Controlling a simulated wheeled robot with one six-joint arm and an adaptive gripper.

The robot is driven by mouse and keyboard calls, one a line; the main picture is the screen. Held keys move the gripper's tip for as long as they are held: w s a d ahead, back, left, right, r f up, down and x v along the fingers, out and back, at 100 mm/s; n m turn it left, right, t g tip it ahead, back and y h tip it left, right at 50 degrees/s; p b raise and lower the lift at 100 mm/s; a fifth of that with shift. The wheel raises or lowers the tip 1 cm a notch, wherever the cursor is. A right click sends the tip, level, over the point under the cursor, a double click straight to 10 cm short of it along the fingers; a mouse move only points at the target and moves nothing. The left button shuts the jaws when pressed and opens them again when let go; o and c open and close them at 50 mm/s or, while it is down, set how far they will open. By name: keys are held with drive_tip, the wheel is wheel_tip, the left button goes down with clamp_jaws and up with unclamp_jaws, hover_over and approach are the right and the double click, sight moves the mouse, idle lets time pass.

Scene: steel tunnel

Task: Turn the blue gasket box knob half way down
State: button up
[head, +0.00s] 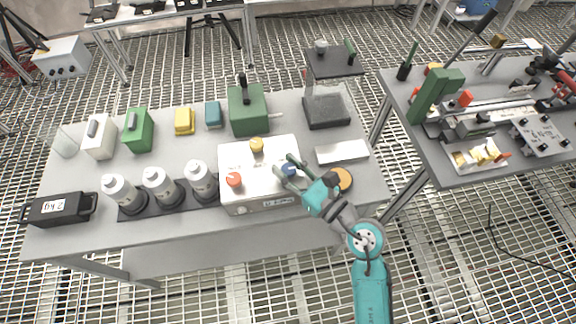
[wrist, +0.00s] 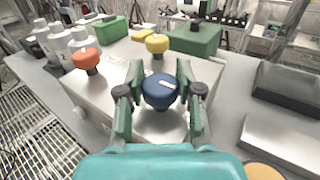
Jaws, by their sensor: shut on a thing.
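The blue knob (wrist: 160,92) stands on top of the white gasket box (head: 228,154). It has a white pointer mark, which points roughly to the right in the wrist view. My gripper (wrist: 160,88) has its two green fingers on either side of the blue knob, closed onto it. In the head view the blue knob (head: 290,169) is partly hidden by my gripper (head: 289,168). An orange-red knob (head: 233,180) and a yellow knob (head: 257,145) stand on the same box, at its left and back.
Several white bottles (head: 158,186) stand left of the box. A green box (head: 247,112) and a dark stand (head: 327,108) are behind it. A white block (head: 342,152) lies to the right. An orange disc (head: 342,179) lies close beside my arm.

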drive_tip(key=o, duration=1.2)
drive_tip(key=v, duration=1.2)
